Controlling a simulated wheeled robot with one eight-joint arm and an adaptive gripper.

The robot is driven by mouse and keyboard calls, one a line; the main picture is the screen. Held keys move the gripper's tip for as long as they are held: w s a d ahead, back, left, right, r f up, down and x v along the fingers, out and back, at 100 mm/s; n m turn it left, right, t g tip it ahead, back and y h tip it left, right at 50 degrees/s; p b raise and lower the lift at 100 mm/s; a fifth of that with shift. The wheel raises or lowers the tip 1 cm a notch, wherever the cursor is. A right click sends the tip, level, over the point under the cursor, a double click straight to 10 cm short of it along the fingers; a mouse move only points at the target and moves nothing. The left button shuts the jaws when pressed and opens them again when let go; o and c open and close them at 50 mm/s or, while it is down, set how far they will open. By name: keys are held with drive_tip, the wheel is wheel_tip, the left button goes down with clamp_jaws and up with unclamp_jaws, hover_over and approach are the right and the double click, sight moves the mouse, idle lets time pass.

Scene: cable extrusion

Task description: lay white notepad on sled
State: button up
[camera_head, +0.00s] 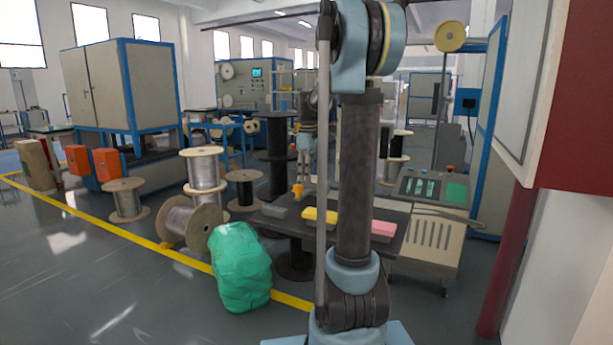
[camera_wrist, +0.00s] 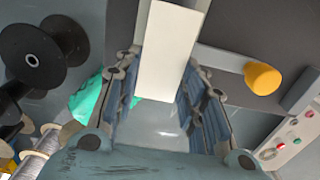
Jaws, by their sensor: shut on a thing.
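My gripper (camera_wrist: 163,85) is shut on a white, flat, oblong block that looks like the white notepad (camera_wrist: 168,40). The notepad sits between the two fingers and reaches past their tips to the top of the wrist view. In the head view my gripper (camera_head: 303,163) is small, above the far left part of a dark table (camera_head: 280,226); the notepad cannot be made out there. No thing can be named the sled with certainty.
On the table are a grey block (camera_head: 274,211), a yellow block (camera_head: 320,215), a pink block (camera_head: 383,229) and an orange knob-like thing (camera_head: 298,190), also in the wrist view (camera_wrist: 262,78). A green sack (camera_head: 240,266) stands in front. A control panel (camera_head: 433,188) is behind right.

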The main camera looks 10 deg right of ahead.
drive_tip(key=shift+f, duration=0.2)
drive_tip(key=o, duration=1.2)
drive_tip(key=shift+c, duration=0.2)
wheel_tip(320, 180, up, 12)
drive_tip(key=shift+r, duration=0.1)
